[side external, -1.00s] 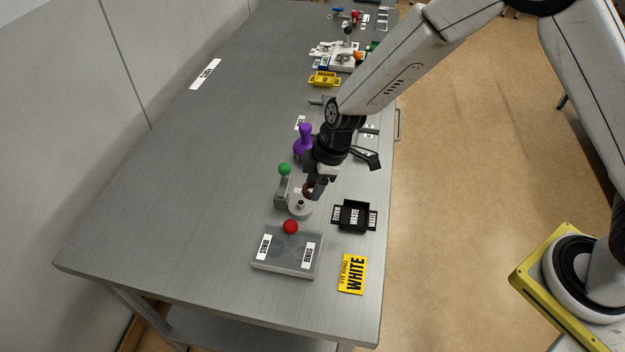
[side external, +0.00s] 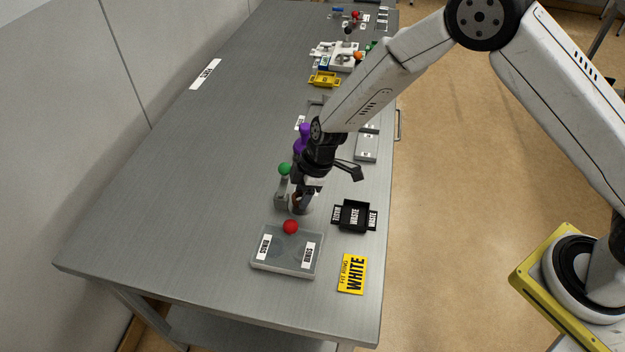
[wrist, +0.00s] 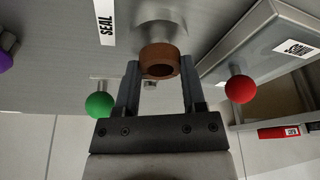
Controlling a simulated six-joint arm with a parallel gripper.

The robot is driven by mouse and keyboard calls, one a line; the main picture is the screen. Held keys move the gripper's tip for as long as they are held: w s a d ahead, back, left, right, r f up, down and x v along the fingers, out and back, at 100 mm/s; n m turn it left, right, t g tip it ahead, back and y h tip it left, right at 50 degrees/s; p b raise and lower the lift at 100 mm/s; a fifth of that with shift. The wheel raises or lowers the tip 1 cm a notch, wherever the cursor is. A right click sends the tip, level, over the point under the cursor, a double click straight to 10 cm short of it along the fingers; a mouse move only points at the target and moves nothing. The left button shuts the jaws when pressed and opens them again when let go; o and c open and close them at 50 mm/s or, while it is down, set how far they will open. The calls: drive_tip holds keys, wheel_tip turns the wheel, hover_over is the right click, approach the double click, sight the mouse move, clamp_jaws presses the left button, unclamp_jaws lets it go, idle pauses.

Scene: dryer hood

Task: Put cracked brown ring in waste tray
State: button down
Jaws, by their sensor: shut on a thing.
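The brown ring (wrist: 160,62) sits between my fingertips in the wrist view, its hollow facing the camera. It lines up with a round metal post and base (wrist: 157,28) just beyond it; I cannot tell whether it is still around the post. No crack is clear. In the side view the ring (side external: 296,200) is a small brown patch at the fingers, above the round grey base (side external: 300,210). My gripper (side external: 299,201), also seen in the wrist view (wrist: 160,75), is shut on the ring. The black waste tray (side external: 354,229) stands to the right, apart from my gripper.
A green-knobbed lever (side external: 285,170) stands close left of my gripper, and a purple knob (side external: 302,138) behind. A grey box (side external: 285,262) with a red knob (side external: 291,227) is in front. A yellow WHITE card (side external: 352,274) lies front right.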

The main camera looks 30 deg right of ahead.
drive_tip(key=shift+f, duration=0.55)
drive_tip(key=shift+f, duration=0.15)
drive_tip(key=shift+c, duration=0.8)
unclamp_jaws()
drive_tip(key=v, duration=0.7)
drive_tip(key=shift+s+d+r, duration=0.2)
drive_tip(key=shift+s+r, duration=0.1)
